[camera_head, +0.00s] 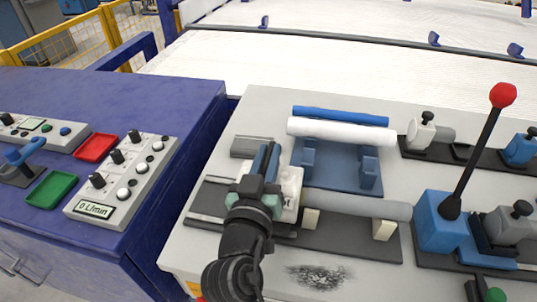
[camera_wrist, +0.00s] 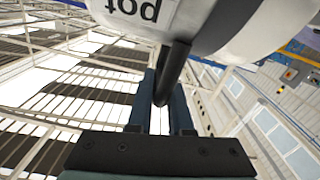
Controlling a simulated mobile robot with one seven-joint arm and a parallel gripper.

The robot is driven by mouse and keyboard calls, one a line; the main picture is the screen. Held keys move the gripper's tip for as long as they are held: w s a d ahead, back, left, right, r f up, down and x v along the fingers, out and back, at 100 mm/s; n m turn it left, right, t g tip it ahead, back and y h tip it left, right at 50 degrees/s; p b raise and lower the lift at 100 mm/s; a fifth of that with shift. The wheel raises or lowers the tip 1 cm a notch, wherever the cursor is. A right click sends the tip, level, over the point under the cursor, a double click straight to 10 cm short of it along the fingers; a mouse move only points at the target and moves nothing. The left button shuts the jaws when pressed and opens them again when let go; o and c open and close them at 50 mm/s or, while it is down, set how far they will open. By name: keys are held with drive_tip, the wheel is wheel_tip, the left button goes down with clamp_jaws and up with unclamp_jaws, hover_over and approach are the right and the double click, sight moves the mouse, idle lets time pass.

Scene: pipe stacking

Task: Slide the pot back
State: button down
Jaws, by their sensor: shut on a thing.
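The pot is a white block (camera_head: 292,181) at the left end of a grey pipe (camera_head: 360,206) in the head view. In the wrist view the pot (camera_wrist: 225,25) fills the top, with a label reading "pot" upside down. A dark rod-like handle (camera_wrist: 172,70) sticks out of it. My gripper (camera_wrist: 163,85) is shut on this handle, with a blue finger on either side. In the head view my gripper (camera_head: 266,160) is at the pot's left side and hides part of it. I cannot tell whether the pot touches the pipe.
The grey pipe rests on beige supports (camera_head: 384,229) over a dark base plate (camera_head: 345,238). Behind it, a white pipe (camera_head: 340,132) and a blue pipe (camera_head: 340,115) lie by a blue stand (camera_head: 340,170). A red-knobbed lever (camera_head: 480,150) stands at right. A control panel (camera_head: 125,175) is at left.

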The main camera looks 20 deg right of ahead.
drive_tip(key=w+a+b, duration=0.5)
drive_tip(key=a+b, duration=0.1)
drive_tip(key=a, duration=0.2)
drive_tip(key=shift+w+a, duration=0.4)
drive_tip(key=shift+r, duration=0.1)
drive_tip(key=c, duration=0.9)
unclamp_jaws()
drive_tip(key=shift+a, duration=0.1)
drive_tip(key=shift+o, duration=0.2)
drive_tip(key=v, duration=1.3)
